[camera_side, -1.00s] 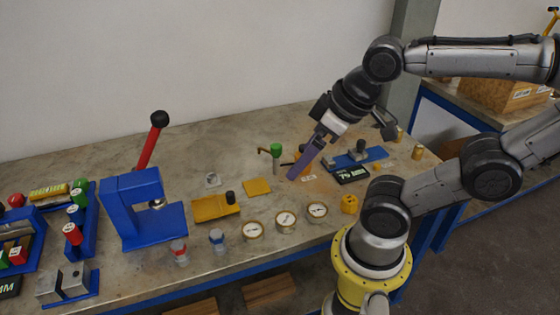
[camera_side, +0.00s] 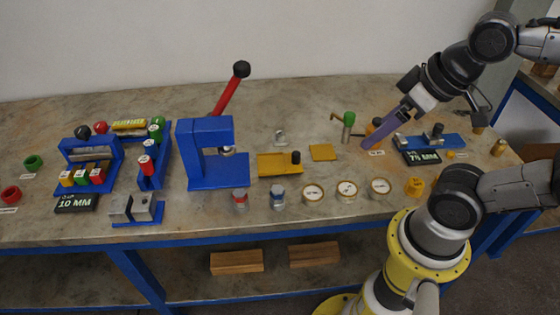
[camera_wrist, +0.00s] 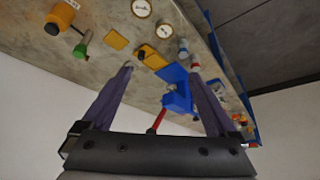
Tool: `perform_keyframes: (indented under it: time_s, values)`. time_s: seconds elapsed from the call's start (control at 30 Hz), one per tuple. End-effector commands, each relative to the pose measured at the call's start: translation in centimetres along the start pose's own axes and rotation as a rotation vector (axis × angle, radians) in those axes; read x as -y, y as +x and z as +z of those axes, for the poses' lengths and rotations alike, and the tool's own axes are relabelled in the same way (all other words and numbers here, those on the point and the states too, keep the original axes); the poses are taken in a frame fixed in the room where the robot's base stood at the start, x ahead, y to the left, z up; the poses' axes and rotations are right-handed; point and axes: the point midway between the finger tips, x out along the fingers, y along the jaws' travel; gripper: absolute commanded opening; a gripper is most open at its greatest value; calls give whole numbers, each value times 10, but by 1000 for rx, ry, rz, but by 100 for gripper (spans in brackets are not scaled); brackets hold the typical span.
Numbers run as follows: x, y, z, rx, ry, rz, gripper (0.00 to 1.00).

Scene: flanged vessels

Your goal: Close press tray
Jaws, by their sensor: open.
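The press (camera_side: 212,155) is a blue frame with a red lever ending in a black ball; it also shows in the wrist view (camera_wrist: 178,97). The press tray, apparently the yellow slab (camera_side: 272,166) with a black knob, lies just right of the press base, outside the frame, with a narrow gap. It also shows in the wrist view (camera_wrist: 154,60), between my fingers. My gripper (camera_side: 368,147) has long purple fingers, pointing down-left, well right of the tray. In the wrist view my gripper (camera_wrist: 160,70) is open and empty.
A flat yellow plate (camera_side: 322,152) lies between tray and gripper. Several round gauges (camera_side: 347,190) line the front edge. A blue fixture (camera_side: 433,141) stands right. The bench back is clear.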

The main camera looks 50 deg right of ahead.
Motion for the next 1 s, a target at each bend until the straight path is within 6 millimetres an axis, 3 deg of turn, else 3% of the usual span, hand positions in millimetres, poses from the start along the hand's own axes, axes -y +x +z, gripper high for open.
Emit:
perform_keyframes:
  time_s: [0.03, 0.17, 0.3, 0.5, 0.77, 1.0]
  values:
    - [0, 0, 0, 0, 7, 0, 82]
    - [4, -2, 2, 14, 85, -19, 59]
    - [22, -12, -20, 59, 284, -98, 33]
    - [30, 0, -56, 200, 577, -154, 0]
    - [8, 50, -117, 437, 1048, -205, 0]
    - [-52, 124, -149, 638, 1474, -248, 0]
